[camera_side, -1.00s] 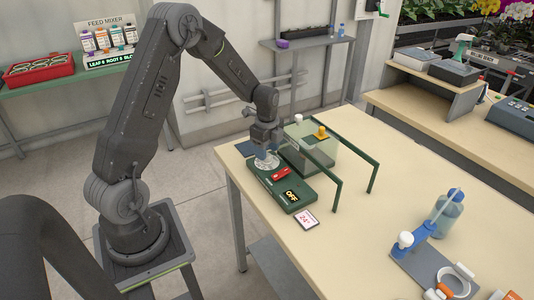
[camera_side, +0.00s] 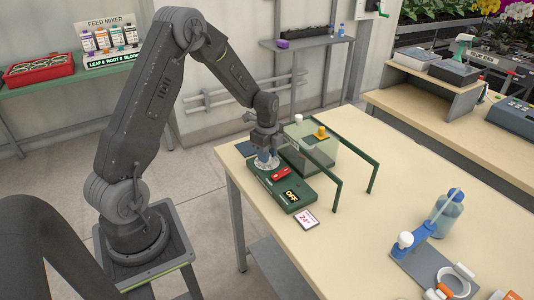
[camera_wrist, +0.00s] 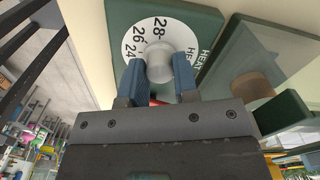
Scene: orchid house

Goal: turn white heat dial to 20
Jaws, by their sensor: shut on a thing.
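The white heat dial (camera_wrist: 159,62) shows in the wrist view as a round pale knob on a white disc. The numbers 28, 26 and 24 show at the disc's upper left; its lower part is hidden. My gripper (camera_wrist: 159,71) is shut on the knob, one blue-grey finger on each side. In the side view my gripper (camera_side: 266,157) points down over the dial's disc (camera_side: 262,166) at the far end of a green control box (camera_side: 298,204). The knob is hidden there. The dial's pointer and setting cannot be read.
A card reading 24° (camera_side: 306,220) lies in front. A clear case (camera_side: 317,160) with a yellow knob and green rails (camera_side: 374,172) stand close right. A blue stand (camera_side: 425,262) is farther right.

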